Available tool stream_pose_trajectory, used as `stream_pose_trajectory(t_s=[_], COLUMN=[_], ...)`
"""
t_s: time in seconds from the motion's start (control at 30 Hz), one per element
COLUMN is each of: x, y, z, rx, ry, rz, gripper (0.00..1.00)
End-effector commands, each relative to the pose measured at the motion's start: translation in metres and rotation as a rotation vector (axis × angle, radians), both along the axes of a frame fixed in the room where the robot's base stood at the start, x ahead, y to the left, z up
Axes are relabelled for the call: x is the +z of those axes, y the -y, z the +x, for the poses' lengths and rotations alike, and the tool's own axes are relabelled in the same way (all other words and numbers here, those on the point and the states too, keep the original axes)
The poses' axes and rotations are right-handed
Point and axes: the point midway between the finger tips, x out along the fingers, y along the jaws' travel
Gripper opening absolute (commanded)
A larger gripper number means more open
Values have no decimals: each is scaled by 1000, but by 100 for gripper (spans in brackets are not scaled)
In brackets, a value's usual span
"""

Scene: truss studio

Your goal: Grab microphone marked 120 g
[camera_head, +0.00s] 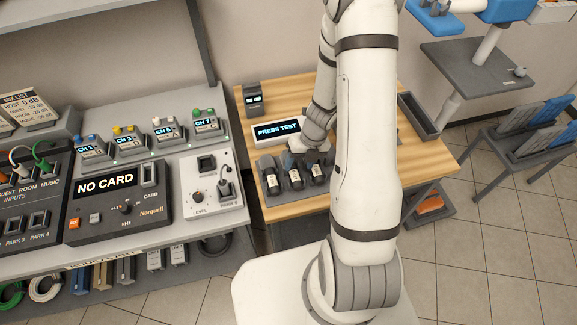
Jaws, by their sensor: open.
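Three dark microphones with pale labels stand in a grey rack on the wooden table (430,160): a left one (273,184), a middle one (295,178) and a right one (317,172). The label print is too small to read, so I cannot tell which is marked 120 g. My arm hides whatever lies to the right of them. My gripper (300,157) is open, just behind and above the middle and right microphones. Its fingertips are small and partly hidden, and I cannot tell whether they touch anything.
A "PRESS TEST" display (278,130) and a small dark device with a green readout (253,98) stand behind the rack. A console desk with a "NO CARD" unit (118,202) is on the left. A grey stand (478,65) and a slotted rack (530,135) are on the right.

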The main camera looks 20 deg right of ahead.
Motion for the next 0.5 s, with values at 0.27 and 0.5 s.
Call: stream_pose_trajectory(t_s=[0.27, 0.5], x=[-40, -45], y=[-15, -16], z=[2, 2], rx=[2, 2], ry=[-1, 1], rz=[1, 0], gripper=[55, 55])
